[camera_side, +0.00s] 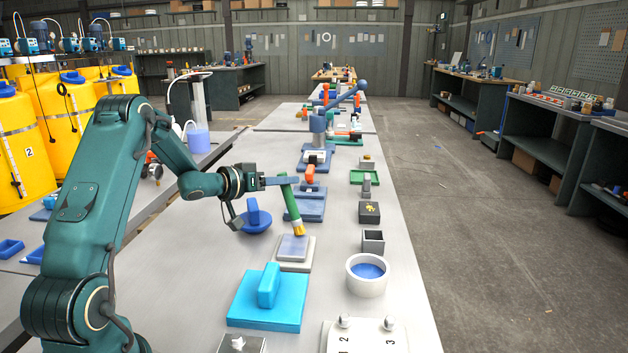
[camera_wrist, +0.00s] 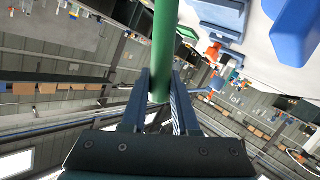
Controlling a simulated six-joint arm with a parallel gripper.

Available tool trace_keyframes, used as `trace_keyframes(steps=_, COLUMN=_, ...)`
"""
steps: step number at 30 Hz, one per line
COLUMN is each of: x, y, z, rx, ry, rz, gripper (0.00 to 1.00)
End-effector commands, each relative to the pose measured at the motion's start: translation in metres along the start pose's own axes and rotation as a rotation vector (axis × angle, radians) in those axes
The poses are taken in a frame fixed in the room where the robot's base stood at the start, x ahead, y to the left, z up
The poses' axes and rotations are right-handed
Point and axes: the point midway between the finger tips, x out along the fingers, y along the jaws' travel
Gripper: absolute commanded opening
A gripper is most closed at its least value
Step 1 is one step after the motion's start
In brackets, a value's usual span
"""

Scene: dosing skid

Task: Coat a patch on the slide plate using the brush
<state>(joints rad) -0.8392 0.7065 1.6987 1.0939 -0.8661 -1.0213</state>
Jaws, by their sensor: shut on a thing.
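The brush (camera_side: 291,208) has a green handle and a yellow tip pointing down, and it leans slightly. My gripper (camera_side: 284,181) is shut on its handle. In the wrist view the green handle (camera_wrist: 164,50) stands between the two fingers of my gripper (camera_wrist: 160,92). The brush tip is at the slide plate (camera_side: 294,253), a pale grey plate with a bluish square patch (camera_side: 293,246) on top. The tip is at the back edge of that patch; I cannot tell whether it touches. The bristle end is out of the wrist view.
A cyan block with a handle (camera_side: 268,300) lies in front of the plate. A white round pot with blue contents (camera_side: 366,273) and a small grey open box (camera_side: 373,241) stand to the right. A blue round piece (camera_side: 253,218) is left of the brush. Blue fixtures (camera_side: 306,204) stand behind.

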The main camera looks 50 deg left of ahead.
Motion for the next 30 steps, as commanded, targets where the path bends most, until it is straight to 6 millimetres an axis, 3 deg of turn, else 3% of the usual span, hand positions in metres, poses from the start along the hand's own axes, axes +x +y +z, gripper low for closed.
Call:
trace_keyframes(steps=2, x=0.005, y=-0.004, z=-0.001, rx=0.001, ry=0.000, rz=0.000, gripper=0.00)
trace_keyframes(steps=30, x=-0.056, y=0.042, z=0.031, rx=-0.002, ry=-0.001, rz=0.000, gripper=0.00)
